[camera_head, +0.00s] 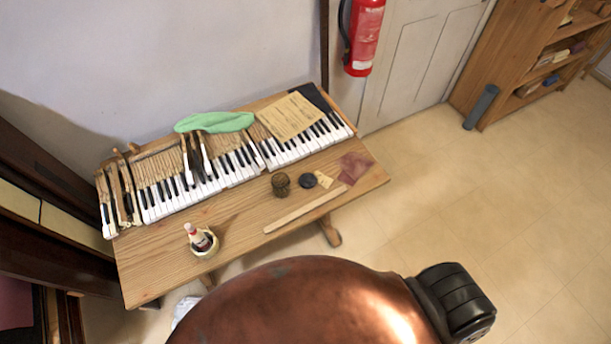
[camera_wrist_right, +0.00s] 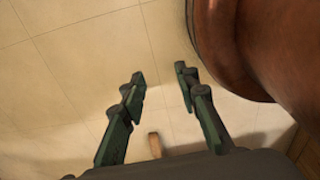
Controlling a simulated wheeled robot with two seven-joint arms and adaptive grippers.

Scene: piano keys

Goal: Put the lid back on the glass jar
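A small brownish glass jar (camera_head: 281,184) stands on the wooden table, in front of the piano keys. A dark round lid (camera_head: 308,181) lies flat on the table just right of the jar, apart from it. My right gripper (camera_wrist_right: 160,85) shows in the right wrist view with its two green-and-dark fingers spread apart and nothing between them. It is over the tiled floor, away from the jar and lid. My left gripper is not in either view.
A fire extinguisher (camera_head: 365,35) hangs behind.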

